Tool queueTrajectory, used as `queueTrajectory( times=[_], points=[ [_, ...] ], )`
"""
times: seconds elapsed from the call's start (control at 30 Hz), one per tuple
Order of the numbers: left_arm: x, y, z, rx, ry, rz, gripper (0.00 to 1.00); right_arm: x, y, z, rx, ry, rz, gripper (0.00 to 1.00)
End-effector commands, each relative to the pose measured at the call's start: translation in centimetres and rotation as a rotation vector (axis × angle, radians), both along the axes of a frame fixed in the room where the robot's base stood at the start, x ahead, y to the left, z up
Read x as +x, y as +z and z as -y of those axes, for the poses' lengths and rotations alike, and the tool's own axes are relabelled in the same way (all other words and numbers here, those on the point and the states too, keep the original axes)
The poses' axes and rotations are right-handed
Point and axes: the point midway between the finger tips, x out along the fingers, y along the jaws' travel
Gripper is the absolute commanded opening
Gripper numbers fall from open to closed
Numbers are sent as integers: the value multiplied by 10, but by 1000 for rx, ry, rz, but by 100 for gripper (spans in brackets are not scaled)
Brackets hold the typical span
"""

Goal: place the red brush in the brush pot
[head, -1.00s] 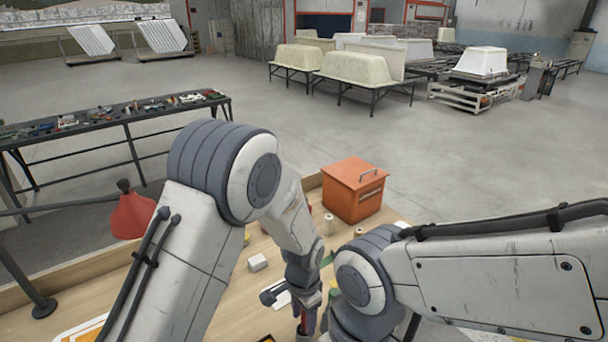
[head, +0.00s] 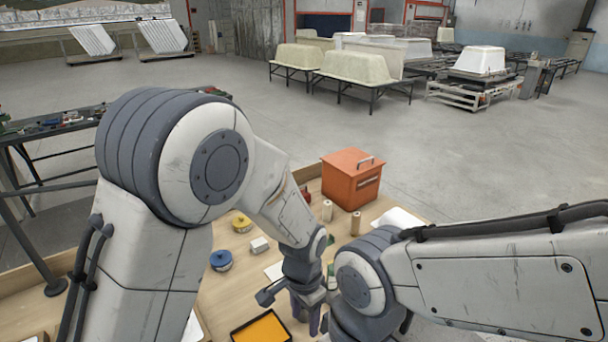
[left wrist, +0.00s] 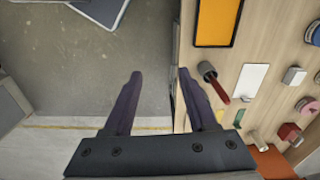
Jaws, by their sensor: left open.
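My left gripper (head: 306,322) points down over the near part of the wooden bench in the head view. In the left wrist view its two dark fingers (left wrist: 160,73) are spread apart with nothing between them. The red brush (left wrist: 220,92) shows there as a red handle just right of the right finger, apart from it. A dark grey round piece (left wrist: 206,69) is at the handle's upper end. I cannot tell whether that is the brush pot or the brush's own head. Neither shows clearly in the head view. My right gripper is out of view.
On the bench are a yellow tray (head: 262,330), a blue tin (head: 221,260), a yellow tin (head: 241,222), a white block (head: 259,245) and an orange box (head: 351,186). A white card (left wrist: 251,80) lies beside the brush. The bench edge (left wrist: 181,110) runs close to the right finger.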

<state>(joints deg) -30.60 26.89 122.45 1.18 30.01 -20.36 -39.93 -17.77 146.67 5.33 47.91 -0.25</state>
Motion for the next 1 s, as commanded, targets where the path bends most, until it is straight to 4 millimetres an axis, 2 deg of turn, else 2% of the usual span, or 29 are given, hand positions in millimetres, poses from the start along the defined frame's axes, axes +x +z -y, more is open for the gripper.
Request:
queueTrajectory(
  times=[0.17, 0.27, 0.5, 0.6, 0.73, 1.0],
  points=[
    [-29, 18, -2, -16, 43, 7, 58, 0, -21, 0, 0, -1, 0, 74],
    [-54, 30, -6, -28, 79, 8, 58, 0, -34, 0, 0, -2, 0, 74],
    [-132, 45, -32, -62, 183, -3, 58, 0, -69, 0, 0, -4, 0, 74],
    [-154, 45, -41, -70, 211, -10, 58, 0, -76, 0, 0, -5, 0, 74],
    [-168, 45, -48, -75, 231, -15, 58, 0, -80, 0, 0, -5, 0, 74],
    [-171, 46, -49, -75, 236, -18, 58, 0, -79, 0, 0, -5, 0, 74]
  ],
)
